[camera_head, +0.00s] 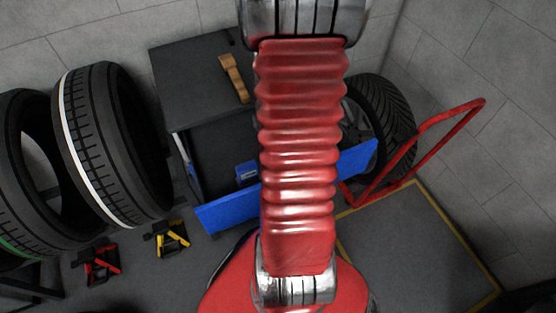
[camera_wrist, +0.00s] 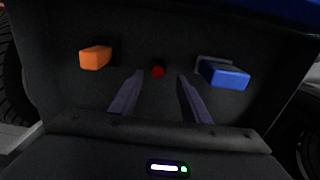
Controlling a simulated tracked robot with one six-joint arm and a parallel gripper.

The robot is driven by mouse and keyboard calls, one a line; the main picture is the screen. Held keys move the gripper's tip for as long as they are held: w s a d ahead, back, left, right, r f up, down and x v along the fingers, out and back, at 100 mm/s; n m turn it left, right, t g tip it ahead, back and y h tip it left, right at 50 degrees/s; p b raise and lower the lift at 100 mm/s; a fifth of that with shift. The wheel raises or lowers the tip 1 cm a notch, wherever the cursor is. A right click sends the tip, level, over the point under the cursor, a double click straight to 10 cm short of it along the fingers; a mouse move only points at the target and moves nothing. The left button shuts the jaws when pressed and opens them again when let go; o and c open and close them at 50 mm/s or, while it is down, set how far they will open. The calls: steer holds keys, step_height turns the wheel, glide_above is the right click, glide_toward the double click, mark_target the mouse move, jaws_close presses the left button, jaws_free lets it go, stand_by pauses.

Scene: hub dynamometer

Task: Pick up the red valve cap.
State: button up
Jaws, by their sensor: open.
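The red valve cap (camera_wrist: 158,71) is a small round red thing on the dark floor of a drawer or compartment in the wrist view. It lies between and beyond my gripper's (camera_wrist: 159,76) two fingertips, apart from both. My gripper is open and empty, with its fingers reaching over the compartment. In the head view my red arm covers the middle, and neither the cap nor my gripper shows.
An orange block (camera_wrist: 95,57) lies left of the cap and a blue block (camera_wrist: 224,75) right of it. The compartment belongs to a dark cabinet (camera_head: 170,70) with a blue front panel (camera_head: 228,209). Tires (camera_head: 110,145) stand at left; a red hand truck (camera_head: 425,145) stands at right.

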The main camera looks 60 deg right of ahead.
steer(key=shift+f, duration=0.25)
steer(key=shift+s+d+f, duration=0.1)
steer(key=shift+f, duration=1.15)
steer(key=shift+s+f, duration=0.1)
steer(key=shift+f, duration=1.15)
steer(key=shift+c, duration=0.4)
steer(key=c, duration=1)
steer(key=shift+o, duration=0.2)
step_height(320, 180, up, 18)
